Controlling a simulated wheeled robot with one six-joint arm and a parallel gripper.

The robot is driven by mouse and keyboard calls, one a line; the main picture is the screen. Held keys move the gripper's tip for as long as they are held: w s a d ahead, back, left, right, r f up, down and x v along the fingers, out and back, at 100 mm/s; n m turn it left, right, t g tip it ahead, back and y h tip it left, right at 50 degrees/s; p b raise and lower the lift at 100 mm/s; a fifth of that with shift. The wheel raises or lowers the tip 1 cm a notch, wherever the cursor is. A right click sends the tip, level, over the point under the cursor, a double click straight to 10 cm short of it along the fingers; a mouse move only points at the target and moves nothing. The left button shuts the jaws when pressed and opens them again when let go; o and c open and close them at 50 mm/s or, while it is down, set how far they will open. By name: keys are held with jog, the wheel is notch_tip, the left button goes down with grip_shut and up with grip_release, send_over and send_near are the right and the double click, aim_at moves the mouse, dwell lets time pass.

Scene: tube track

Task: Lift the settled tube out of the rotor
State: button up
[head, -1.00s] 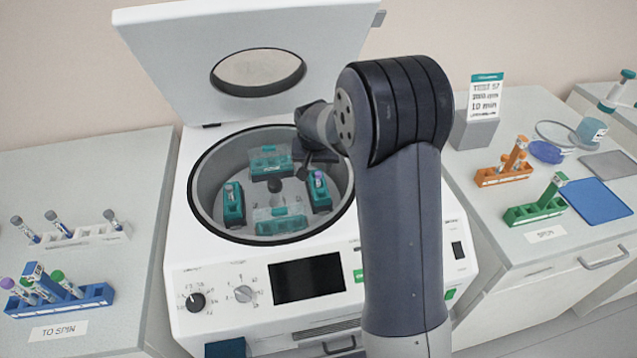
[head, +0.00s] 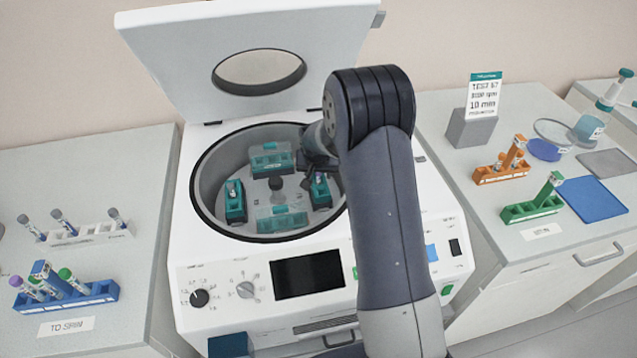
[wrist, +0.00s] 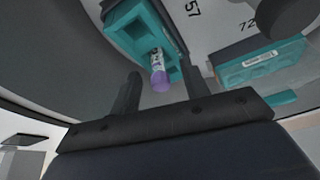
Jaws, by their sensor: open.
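The purple-capped tube (wrist: 158,78) stands in a teal bucket (wrist: 128,30) of the rotor (head: 277,185). In the head view this is the right-hand bucket (head: 321,194), and the tube there is partly hidden by my gripper. My gripper (wrist: 160,84) is open, with its two fingers on either side of the purple cap in the wrist picture. I cannot tell how far the fingertips are above the cap. In the head view my gripper (head: 314,174) is at the right side of the bowl. Another tube (head: 233,191) stands in the left-hand bucket.
The centrifuge lid (head: 200,65) stands open behind the bowl; the bowl rim (head: 203,222) surrounds my gripper. Teal buckets at the back (head: 270,160) and front (head: 283,219) show no tubes. A blue rack (head: 85,297) is at left, a green rack (head: 530,210) at right.

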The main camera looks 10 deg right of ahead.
jog(key=shift+c, duration=0.4)
jog(key=c, duration=0.8)
jog(key=shift+o, duration=0.2)
jog(key=shift+r, duration=0.1)
notch_tip(320, 180, up, 10)
jog(key=shift+f+b, duration=0.1)
jog(key=shift+b, duration=0.75)
notch_tip(320, 180, up, 5)
jog(key=p, duration=0.3)
jog(key=shift+f, duration=0.15)
